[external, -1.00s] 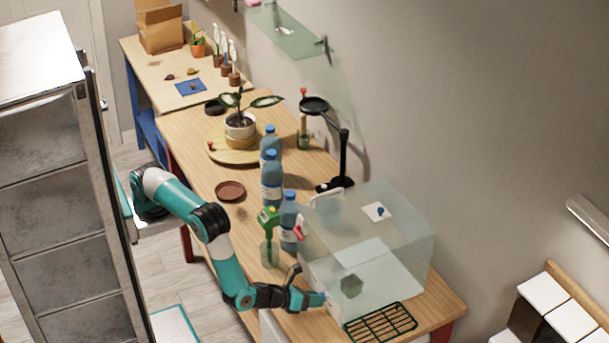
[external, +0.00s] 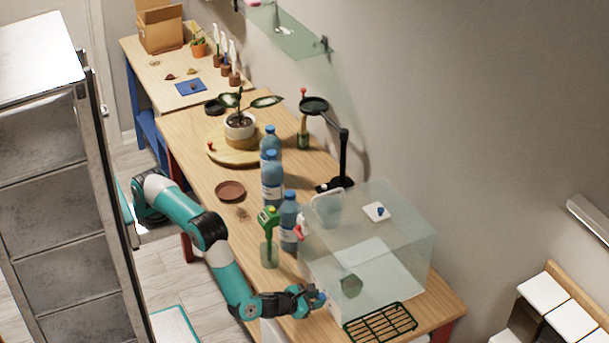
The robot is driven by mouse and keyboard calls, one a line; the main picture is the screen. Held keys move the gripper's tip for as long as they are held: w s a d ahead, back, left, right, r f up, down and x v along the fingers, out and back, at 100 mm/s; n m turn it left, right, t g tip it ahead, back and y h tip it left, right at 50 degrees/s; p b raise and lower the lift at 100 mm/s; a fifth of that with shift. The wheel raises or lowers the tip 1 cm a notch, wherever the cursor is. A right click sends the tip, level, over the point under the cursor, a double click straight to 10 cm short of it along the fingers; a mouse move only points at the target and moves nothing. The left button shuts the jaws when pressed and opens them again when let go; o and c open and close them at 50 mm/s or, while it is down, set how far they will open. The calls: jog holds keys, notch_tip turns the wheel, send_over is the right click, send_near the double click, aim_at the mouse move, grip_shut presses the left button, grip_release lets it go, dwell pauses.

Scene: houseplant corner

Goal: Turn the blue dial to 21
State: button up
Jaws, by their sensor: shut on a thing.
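The clear tank (external: 405,245) stands at the near right end of the wooden table. My gripper (external: 316,298) reaches to the tank's lower left side and is shut on a small blue part (external: 321,297) there, which looks like the blue dial. The fingers cover most of it, and its scale and reading cannot be made out.
A dark green rack (external: 380,322) lies in front of the tank. A brown saucer (external: 230,191) and a potted plant (external: 240,122) are farther back.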

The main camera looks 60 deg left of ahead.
dwell(0.5)
jog(key=o, duration=0.9)
jog(key=b+v, duration=0.2)
jog(key=v, duration=1.5)
jog(key=shift+s+r+b, duration=0.1)
jog(key=shift+s+b, duration=0.1)
jog(key=shift+b, duration=0.2)
